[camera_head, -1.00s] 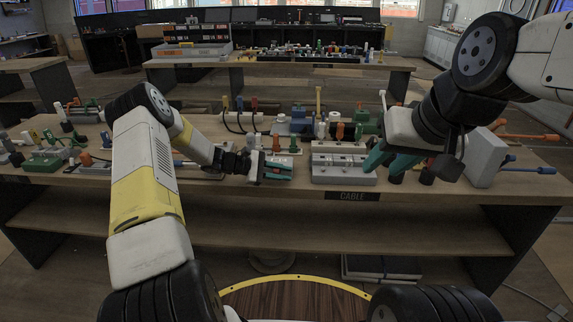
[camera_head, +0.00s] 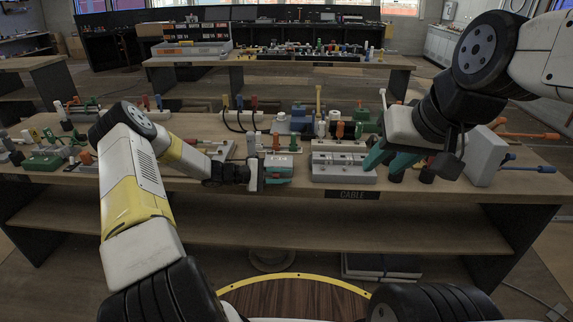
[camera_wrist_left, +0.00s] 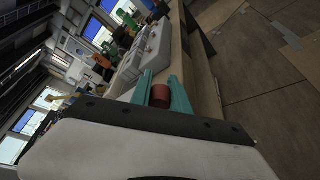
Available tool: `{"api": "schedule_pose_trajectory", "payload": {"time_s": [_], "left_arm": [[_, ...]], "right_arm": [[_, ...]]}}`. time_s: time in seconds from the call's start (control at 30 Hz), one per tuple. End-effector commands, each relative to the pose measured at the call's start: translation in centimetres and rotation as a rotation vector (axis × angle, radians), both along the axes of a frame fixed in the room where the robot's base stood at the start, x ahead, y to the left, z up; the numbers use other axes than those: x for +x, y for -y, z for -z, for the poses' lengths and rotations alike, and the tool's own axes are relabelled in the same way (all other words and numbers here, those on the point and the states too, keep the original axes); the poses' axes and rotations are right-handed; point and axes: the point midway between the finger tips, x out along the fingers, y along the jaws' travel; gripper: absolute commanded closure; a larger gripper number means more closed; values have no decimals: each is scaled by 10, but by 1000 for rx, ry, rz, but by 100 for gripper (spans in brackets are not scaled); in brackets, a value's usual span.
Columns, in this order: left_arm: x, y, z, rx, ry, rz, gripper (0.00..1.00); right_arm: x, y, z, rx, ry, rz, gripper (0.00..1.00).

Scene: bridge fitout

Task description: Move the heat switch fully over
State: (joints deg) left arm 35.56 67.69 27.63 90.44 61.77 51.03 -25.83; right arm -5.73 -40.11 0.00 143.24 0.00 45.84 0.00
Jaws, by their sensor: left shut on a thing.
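My left gripper (camera_head: 280,171) is over the front edge of the middle bench, just left of a grey block. Its teal fingers also show in the left wrist view (camera_wrist_left: 166,88). They are shut on a red-brown cylindrical piece (camera_wrist_left: 160,96), seen end-on between them. I cannot tell whether it is the heat switch's handle; the fingers hide most of it in the head view. My right gripper (camera_head: 388,164) is open above the bench, right of the grey block, with its teal fingers apart.
The grey block (camera_head: 342,176) with pale inserts stands above a CABLE label (camera_head: 352,195). Upright orange pieces (camera_head: 276,142) stand close behind my left gripper. Cables, green blocks and tools crowd the bench (camera_head: 225,190). A pale box (camera_head: 484,158) stands at the right.

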Motion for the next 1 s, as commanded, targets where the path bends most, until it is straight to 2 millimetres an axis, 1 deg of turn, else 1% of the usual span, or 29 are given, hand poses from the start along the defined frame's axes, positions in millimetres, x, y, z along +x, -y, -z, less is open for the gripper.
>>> {"api": "schedule_pose_trajectory", "payload": {"time_s": [0.03,0.2,0.4,0.6,0.97,1.0], "left_arm": [[-1,-1,5,1,25,-4,100],[-1,-1,10,3,128,-4,100],[0,-1,12,3,205,-3,100],[0,-1,14,6,236,-2,100],[1,-2,14,6,238,-3,100],[1,-2,14,6,239,-3,72]], "right_arm": [[0,0,0,0,0,0,64],[0,0,0,0,0,0,64],[0,0,0,0,0,0,64],[0,0,0,0,0,0,64],[0,0,0,0,0,0,64],[0,0,0,0,0,0,64]]}}
